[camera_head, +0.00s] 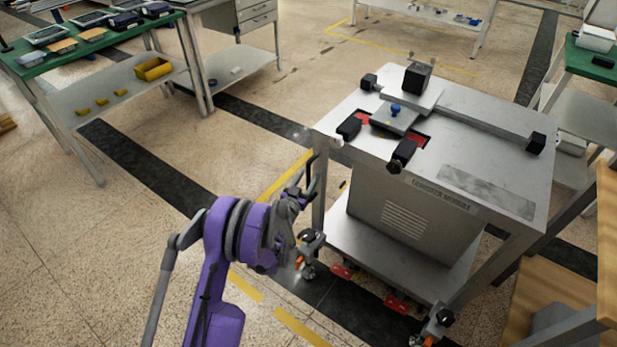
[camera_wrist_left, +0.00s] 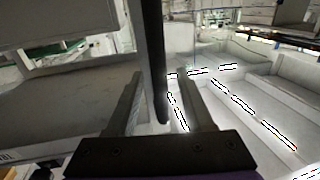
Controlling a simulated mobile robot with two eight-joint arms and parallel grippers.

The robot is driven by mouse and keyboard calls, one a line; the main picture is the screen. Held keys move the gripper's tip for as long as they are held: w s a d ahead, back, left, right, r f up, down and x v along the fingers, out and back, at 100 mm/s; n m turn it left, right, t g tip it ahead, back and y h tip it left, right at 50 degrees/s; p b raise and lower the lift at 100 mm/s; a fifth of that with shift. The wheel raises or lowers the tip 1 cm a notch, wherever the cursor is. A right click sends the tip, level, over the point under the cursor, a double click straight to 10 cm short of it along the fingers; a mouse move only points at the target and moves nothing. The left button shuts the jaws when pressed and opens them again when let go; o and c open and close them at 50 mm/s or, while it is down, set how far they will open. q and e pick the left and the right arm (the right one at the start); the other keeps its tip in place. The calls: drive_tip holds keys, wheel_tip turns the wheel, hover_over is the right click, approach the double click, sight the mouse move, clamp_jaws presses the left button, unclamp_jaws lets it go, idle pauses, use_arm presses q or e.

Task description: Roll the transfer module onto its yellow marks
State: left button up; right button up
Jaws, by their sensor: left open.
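The transfer module (camera_head: 480,165), a grey metal cart with its name on the front edge, stands on castors at right of centre in the head view. My left gripper (camera_head: 305,185) is at its left end, beside a dark upright bar. In the left wrist view the open fingers (camera_wrist_left: 160,80) stand either side of a dark upright bar (camera_wrist_left: 156,50); whether they touch it I cannot tell. Yellow floor marks (camera_head: 285,176) show left of the module, with more front left (camera_head: 302,327). Part of the floor is hidden by my arm and the cart. My right gripper is not in view.
A green-topped bench (camera_head: 85,48) with trays stands back left, beside a drawer unit (camera_head: 240,45). Another green-topped bench (camera_head: 595,65) and a wooden structure (camera_head: 550,295) are close on the module's right. The floor left of the module is clear.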

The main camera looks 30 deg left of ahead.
use_arm(q)
drive_tip(key=shift+w, duration=0.25)
clamp_jaws()
idle(1.4)
